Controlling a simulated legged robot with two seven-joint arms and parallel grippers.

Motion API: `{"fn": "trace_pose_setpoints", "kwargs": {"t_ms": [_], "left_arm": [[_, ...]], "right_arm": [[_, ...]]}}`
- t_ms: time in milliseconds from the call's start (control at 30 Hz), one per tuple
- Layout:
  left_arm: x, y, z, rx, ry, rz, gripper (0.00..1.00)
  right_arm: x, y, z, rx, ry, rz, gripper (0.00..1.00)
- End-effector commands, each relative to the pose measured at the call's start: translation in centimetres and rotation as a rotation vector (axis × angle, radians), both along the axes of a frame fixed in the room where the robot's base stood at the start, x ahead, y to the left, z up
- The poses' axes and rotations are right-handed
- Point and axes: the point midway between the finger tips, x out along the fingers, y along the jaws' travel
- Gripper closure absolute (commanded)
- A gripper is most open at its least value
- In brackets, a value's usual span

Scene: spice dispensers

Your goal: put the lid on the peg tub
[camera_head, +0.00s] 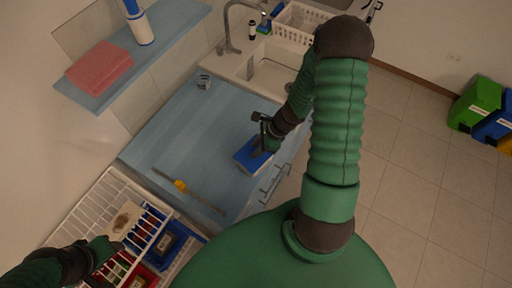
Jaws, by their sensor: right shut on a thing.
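My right gripper (264,142) reaches down over the blue worktop and is shut on a blue-topped box (244,159) with a pale side, near the worktop's right edge. The fingers hide part of its top, and I cannot tell whether it is the peg tub or its lid. A small grey round container (203,81) stands at the back of the worktop, apart from the gripper. My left gripper (108,253) is at the lower left, over a white wire rack. Its fingers are too small and dark to read.
The wire rack (92,207) holds several coloured boxes. A yellow-handled tool (181,185) lies on the blue worktop (190,140), whose middle is clear. A sink (270,78) with a tap (229,35) is behind. A wall shelf (178,22) carries a pink block (100,68).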

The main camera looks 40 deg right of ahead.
Motion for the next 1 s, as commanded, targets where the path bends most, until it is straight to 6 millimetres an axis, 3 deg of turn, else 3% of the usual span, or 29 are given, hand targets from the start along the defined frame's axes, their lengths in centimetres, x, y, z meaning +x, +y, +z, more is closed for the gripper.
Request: {"fn": "trace_pose_setpoints", "kwargs": {"t_ms": [33,67,267,533,667,1000], "left_arm": [[0.0,0.0,0.0,0.000,0.000,0.000,0.49],[0.0,0.0,0.0,0.000,0.000,0.000,0.49],[0.0,0.0,0.0,0.000,0.000,0.000,0.49],[0.0,0.0,0.0,0.000,0.000,0.000,0.49],[0.0,0.0,0.2,0.000,0.000,0.000,0.49],[0.0,0.0,0.7,0.000,0.000,0.000,0.49]], "right_arm": [[0.0,0.0,0.0,0.000,0.000,0.000,1.00],[0.0,0.0,0.0,0.000,0.000,0.000,0.72],[0.0,0.0,0.0,0.000,0.000,0.000,0.47],[0.0,0.0,0.0,0.000,0.000,0.000,0.47],[-0.3,-0.5,1.1,-0.004,-0.002,0.001,0.47],[-2.8,-3.7,9.4,-0.006,-0.004,0.000,0.47]]}}
